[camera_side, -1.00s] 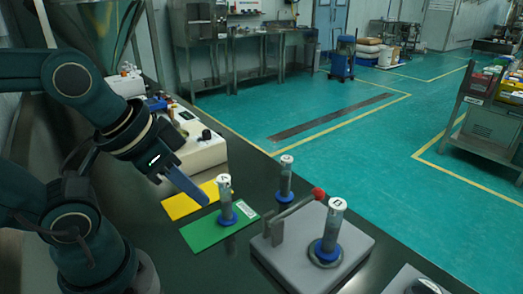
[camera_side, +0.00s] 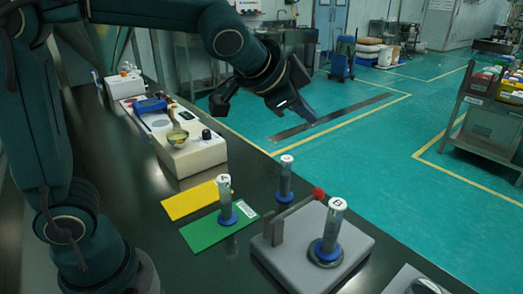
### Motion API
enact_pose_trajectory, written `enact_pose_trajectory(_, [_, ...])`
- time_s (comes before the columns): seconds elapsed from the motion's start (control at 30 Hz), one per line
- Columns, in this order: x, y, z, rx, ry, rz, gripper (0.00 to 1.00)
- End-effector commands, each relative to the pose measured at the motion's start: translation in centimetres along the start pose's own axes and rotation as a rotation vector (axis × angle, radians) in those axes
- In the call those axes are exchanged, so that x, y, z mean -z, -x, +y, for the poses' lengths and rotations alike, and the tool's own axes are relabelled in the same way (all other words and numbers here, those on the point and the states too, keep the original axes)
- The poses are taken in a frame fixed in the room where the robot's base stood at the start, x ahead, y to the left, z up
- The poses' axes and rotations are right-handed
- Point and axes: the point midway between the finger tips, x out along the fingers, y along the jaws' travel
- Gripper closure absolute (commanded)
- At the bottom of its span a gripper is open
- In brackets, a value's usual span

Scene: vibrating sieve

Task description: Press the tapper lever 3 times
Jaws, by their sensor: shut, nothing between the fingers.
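The tapper lever (camera_side: 297,210) is a grey bar with a red knob (camera_side: 319,194) at its end, hinged on an upright post. It sits on a grey base block (camera_side: 350,262), beside a tube marked B (camera_side: 332,232) that stands upright in a blue collar on the base. The lever slopes up toward the knob. My gripper (camera_side: 309,117) is shut and empty, high above the table and above the lever, apart from it. Its fingers point down to the right.
A tube marked A (camera_side: 226,198) stands on a green card (camera_side: 203,234), with a yellow card (camera_side: 187,202) behind. Another capped tube (camera_side: 286,180) stands behind the lever. A white instrument (camera_side: 193,154) with a small bowl (camera_side: 178,137) is at the left. A further device (camera_side: 424,286) is partly cut off.

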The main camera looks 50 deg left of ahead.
Motion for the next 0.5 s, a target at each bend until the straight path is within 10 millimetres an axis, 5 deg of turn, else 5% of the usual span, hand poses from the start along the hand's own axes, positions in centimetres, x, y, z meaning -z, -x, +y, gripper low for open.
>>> enact_pose_trajectory(0.2, [0.7,-2.8,2.3,-0.040,-0.071,-0.024,1.00])
enact_pose_trajectory(0.5, [0.4,-3.3,3.2,-0.060,-0.085,-0.039,1.00])
